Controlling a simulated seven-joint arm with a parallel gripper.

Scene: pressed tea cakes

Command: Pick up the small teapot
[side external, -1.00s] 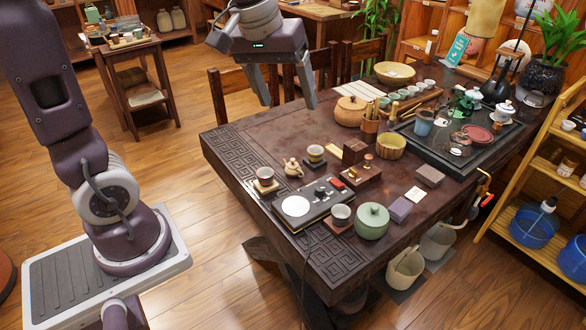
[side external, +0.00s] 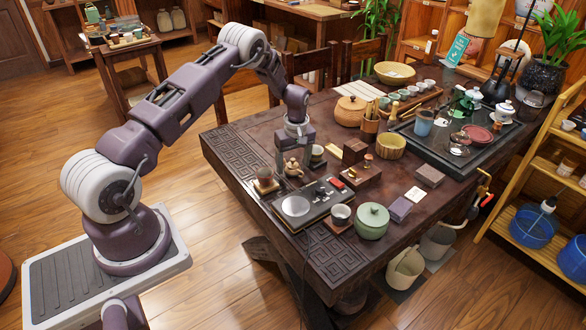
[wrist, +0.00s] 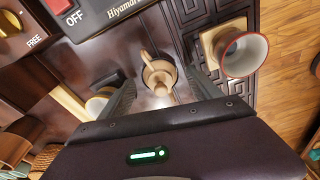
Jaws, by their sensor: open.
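The small tan teapot (side external: 293,170) stands on the dark tea table, behind the black hot plate. In the wrist view my gripper (wrist: 160,88) is open, with gaps showing between the fingers and the teapot. Whether the fingertips reach the table is hard to tell.
A cup on a wooden coaster (side external: 264,184) stands close on the left, and another cup (side external: 317,152) close on the right. The black hot plate (side external: 322,198) lies in front. The carved left end of the table (side external: 233,150) is clear.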

